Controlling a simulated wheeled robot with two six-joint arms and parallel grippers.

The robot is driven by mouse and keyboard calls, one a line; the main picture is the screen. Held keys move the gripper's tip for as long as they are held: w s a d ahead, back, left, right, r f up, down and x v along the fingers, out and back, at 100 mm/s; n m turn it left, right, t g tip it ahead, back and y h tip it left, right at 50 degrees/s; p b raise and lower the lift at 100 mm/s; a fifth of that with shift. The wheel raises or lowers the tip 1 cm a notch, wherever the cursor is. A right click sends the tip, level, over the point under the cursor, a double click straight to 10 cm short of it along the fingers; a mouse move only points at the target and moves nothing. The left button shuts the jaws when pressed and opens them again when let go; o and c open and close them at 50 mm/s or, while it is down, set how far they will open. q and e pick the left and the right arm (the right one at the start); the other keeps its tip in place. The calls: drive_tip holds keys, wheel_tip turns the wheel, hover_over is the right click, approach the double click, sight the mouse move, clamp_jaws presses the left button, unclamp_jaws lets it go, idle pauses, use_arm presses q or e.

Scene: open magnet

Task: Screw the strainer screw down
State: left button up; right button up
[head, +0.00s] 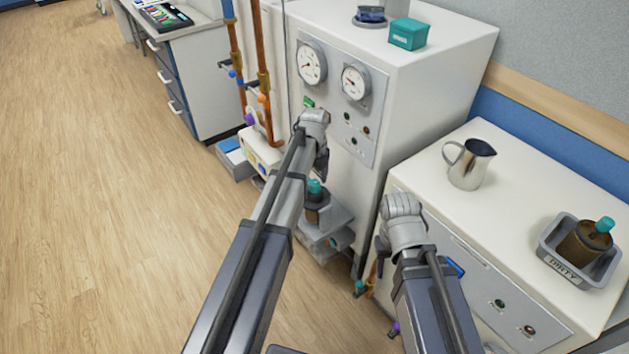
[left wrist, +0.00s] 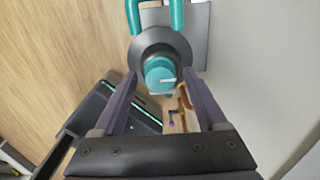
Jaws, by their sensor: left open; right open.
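The strainer screw is a teal knob (left wrist: 158,74) with a white mark, on a grey round body (left wrist: 146,45) in the left wrist view. In the head view its teal top (head: 315,187) stands over a dark brown body, low at the front of the white cabinet. My left gripper (head: 321,165) is above it, pointing down. In the left wrist view the open fingers (left wrist: 157,88) lie on either side of the knob with gaps; I cannot tell whether their tips reach its height. My right gripper (head: 381,246) is open and empty, at the front of the right-hand cabinet.
The white cabinet (head: 430,75) with gauges rises close behind my left gripper. Copper pipes (head: 263,70) run at its left. A metal jug (head: 469,164) and a grey tray (head: 566,270) holding a brown, teal-capped part stand on the right-hand cabinet. The wooden floor at left is clear.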

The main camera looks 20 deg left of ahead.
sight(314, 183)
use_arm(q)
wheel_tip(314, 183, up, 8)
drive_tip(key=p, duration=0.8)
drive_tip(key=shift+f, duration=0.1)
drive_tip(key=s+d+n+y, duration=0.1)
drive_tip(key=s+d+n, duration=0.6)
drive_tip(key=s+n, duration=0.45)
drive_tip(key=s+d+n, duration=0.7)
drive_tip(key=s+n, duration=0.4)
drive_tip(key=s, duration=0.2)
wheel_tip(314, 183, up, 18)
drive_tip(key=p, duration=1.7)
drive_tip(key=shift+w+a, duration=0.2)
drive_tip(key=shift+w, duration=0.25)
